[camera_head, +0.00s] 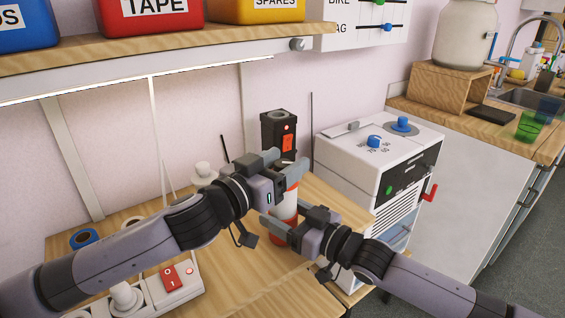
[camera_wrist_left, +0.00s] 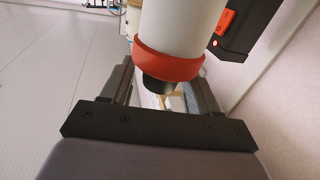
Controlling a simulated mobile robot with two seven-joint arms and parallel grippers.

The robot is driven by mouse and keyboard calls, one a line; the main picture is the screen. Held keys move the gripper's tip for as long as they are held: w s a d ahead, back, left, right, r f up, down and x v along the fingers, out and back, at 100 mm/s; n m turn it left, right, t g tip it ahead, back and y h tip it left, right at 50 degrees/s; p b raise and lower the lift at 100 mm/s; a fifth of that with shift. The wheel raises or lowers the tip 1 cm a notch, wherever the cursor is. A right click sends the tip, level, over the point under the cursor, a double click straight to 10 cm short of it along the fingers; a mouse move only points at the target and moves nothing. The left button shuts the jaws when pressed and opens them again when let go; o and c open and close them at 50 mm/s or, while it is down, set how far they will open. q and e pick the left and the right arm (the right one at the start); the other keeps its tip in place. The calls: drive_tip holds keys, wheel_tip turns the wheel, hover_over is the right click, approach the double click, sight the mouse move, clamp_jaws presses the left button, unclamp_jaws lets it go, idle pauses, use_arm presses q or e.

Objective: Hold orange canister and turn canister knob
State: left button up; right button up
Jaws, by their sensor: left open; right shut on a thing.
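The canister (camera_head: 287,209) is a white cylinder with orange bands, standing at the right end of the wooden worktop. My right gripper (camera_head: 284,213) is shut around its body. My left gripper (camera_head: 287,174) is open at the canister's top, and its fingers partly hide it in the head view. In the left wrist view the white body (camera_wrist_left: 182,28) has an orange ring (camera_wrist_left: 168,62) and a black knob (camera_wrist_left: 158,87) at its end. The knob lies between the open left fingers (camera_wrist_left: 160,88); I cannot tell whether they touch it.
A white machine with blue knobs (camera_head: 378,165) stands to the right. A power strip with a red switch (camera_head: 172,281) and a blue tape roll (camera_head: 84,238) lie at left. A shelf (camera_head: 150,57) with bins hangs above.

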use_arm(q)
drive_tip(key=shift+c, duration=0.2)
drive_tip(key=c, duration=0.9)
drive_tip(key=shift+m+g+h, duration=0.4)
drive_tip(key=m+g+h, duration=0.4)
drive_tip(key=m+g, duration=0.1)
drive_tip(key=g, duration=0.1)
drive_tip(key=shift+w+r+m+g+h, duration=0.1)
drive_tip(key=shift+m+g+h, duration=0.35)
drive_tip(key=shift+m+g, duration=1.35)
drive_tip(key=shift+w+m+g+h, duration=0.1)
drive_tip(key=shift+m+g+h, duration=0.6)
drive_tip(key=shift+g, duration=1.9)
drive_tip(key=shift+m+y, duration=0.25)
drive_tip(key=shift+m, duration=0.15)
drive_tip(key=shift+s+g, duration=0.1)
drive_tip(key=shift+g, duration=0.5)
